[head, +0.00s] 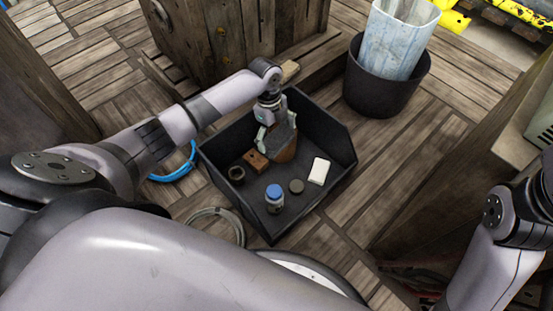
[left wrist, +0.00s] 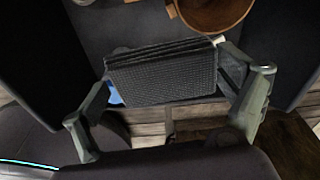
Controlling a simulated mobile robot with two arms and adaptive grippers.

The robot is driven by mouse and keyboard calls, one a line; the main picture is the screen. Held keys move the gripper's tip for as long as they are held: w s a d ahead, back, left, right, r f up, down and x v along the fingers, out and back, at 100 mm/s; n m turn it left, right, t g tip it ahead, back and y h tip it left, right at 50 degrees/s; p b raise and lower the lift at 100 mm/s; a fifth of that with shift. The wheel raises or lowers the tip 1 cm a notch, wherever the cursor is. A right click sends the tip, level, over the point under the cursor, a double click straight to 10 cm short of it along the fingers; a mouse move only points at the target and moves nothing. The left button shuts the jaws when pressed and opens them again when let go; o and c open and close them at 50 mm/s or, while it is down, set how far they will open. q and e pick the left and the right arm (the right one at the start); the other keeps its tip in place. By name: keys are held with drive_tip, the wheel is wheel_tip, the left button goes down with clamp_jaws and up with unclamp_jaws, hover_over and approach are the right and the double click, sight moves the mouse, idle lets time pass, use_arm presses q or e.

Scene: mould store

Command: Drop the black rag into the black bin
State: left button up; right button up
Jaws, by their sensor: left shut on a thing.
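The black rag (left wrist: 160,75) is a folded, dark textured cloth between the fingers of my left gripper (left wrist: 165,82) in the left wrist view. In the head view my left gripper (head: 277,138) is shut on the rag (head: 279,132), above an open dark tray-like bin (head: 333,133) with a low front. A brown wooden bowl (head: 286,152) sits just under the rag and is partly hidden by it. A round black bin (head: 384,93) stands behind and to the right, with a pale bluish sheet or bag in it. My right gripper is out of view.
The tray-like bin also holds a brown block (head: 256,162), a dark ring (head: 236,173), a blue-capped jar (head: 274,197), a dark disc (head: 296,186) and a white card (head: 319,171). A wooden crate (head: 240,35) stands behind. Blue cable (head: 176,173) lies left.

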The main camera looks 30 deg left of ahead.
use_arm(q)
drive_tip(key=o, duration=0.9)
drive_tip(key=r, duration=0.4)
drive_tip(key=a+r, duration=0.1)
drive_tip(key=r, duration=0.7)
drive_tip(key=shift+w+a, duration=0.2)
drive_tip(key=shift+a, duration=0.2)
